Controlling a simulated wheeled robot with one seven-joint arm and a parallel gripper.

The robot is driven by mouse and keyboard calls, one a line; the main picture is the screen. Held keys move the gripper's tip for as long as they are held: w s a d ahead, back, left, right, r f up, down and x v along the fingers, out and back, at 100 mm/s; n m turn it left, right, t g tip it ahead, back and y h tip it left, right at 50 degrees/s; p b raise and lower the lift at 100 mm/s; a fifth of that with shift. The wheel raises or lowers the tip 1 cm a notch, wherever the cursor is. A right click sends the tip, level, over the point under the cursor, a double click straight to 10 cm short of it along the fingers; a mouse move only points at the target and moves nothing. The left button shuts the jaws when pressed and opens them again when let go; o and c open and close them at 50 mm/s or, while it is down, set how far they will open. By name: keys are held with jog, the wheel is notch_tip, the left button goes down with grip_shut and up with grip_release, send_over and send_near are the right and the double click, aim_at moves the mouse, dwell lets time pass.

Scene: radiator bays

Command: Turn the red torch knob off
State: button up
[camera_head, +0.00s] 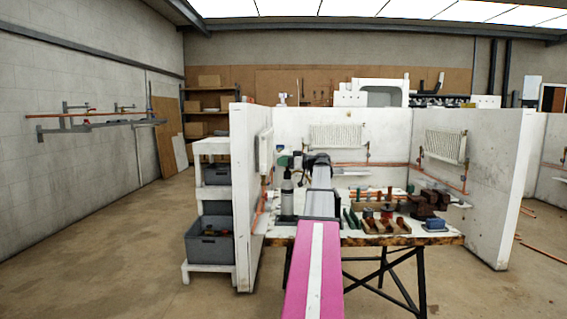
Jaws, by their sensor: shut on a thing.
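The torch (287,198) stands upright at the left end of the workbench, a grey bottle with a darker narrow top. My arm reaches over the bench from the front, and my gripper (298,160) is small and dark at the top of the torch. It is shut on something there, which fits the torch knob. The red knob itself cannot be made out, as the gripper and wrist cover that spot. A green part (284,160) shows just left of the gripper.
A shelf with grey bins (211,243) stands left. The floor further left is clear.

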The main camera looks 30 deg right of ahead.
jog(key=shift+m+t+h, duration=1.1)
jog(key=shift+m+h, duration=0.1)
jog(key=shift+h, duration=0.3)
jog(key=shift+w+d+m+t+h, duration=0.15)
jog(key=shift+m+t+h, duration=0.35)
jog(key=shift+m+h, duration=0.55)
jog(key=shift+d+m+t+h, duration=0.25)
jog(key=shift+m+t+h, duration=0.35)
jog(key=shift+h, duration=0.75)
jog(key=o, duration=0.9)
